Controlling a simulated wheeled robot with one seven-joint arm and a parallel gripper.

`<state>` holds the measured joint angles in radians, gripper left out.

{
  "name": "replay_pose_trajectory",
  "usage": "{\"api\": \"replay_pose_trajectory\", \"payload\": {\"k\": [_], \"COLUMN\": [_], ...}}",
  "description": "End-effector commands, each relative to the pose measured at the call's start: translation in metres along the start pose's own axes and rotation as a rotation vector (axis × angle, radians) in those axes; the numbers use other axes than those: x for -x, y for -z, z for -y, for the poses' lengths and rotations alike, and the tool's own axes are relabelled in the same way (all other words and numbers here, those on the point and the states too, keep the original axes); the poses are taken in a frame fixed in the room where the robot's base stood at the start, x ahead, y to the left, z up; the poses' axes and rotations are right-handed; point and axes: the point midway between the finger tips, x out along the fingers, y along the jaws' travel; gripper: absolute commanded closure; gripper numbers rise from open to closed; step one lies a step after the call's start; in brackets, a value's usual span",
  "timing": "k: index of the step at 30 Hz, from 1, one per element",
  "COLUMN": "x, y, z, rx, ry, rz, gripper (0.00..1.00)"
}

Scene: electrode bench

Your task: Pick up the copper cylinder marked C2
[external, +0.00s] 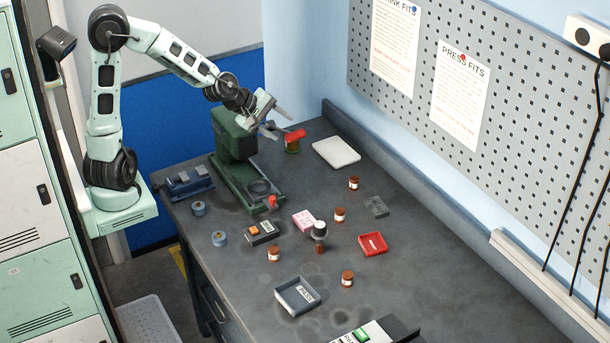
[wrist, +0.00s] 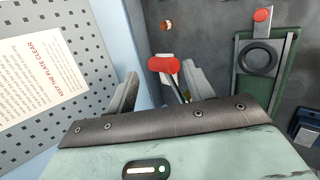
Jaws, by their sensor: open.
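Several small copper cylinders stand spread over the dark bench: one at the back (external: 354,183), one nearer the middle (external: 340,215), one at the left (external: 274,254), one at the front (external: 347,279). Another copper-coloured piece (external: 319,249) is below a dark, white-topped knob. Their marks are too small to read, so I cannot tell which is C2. My gripper (external: 280,121) is open and empty, raised above the back of the bench, well away from these cylinders. In the wrist view its fingers (wrist: 160,85) are apart, and a round copper-coloured thing (wrist: 167,24) shows beyond them.
A white plate (external: 336,151), a red tray (external: 373,244) and a grey PASS tray (external: 298,296) lie on the bench. The pegboard wall (external: 500,60) bounds the right.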

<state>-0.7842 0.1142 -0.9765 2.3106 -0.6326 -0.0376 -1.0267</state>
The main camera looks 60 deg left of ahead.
Motion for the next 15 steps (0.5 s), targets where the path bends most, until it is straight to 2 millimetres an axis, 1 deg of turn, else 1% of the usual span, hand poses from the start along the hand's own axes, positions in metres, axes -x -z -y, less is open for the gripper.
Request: {"api": "replay_pose_trajectory", "payload": {"k": [1,2,3,6,9,12,15], "x": [-0.01,-0.013,-0.014,-0.011,0.0,0.011,0.023], "y": [-0.021,-0.034,-0.05,-0.084,-0.107,-0.122,-0.132], "z": [-0.001,-0.004,-0.007,-0.015,-0.02,-0.023,-0.025], "rx": [0.108,0.176,0.271,0.515,0.723,0.879,1.006], "ry": [-0.044,-0.071,-0.105,-0.176,-0.224,-0.251,-0.271], "rz": [0.032,0.048,0.07,0.125,0.167,0.198,0.221], "gripper": [0.48,0.48,0.48,0.48,0.48,0.48,0.48]}}
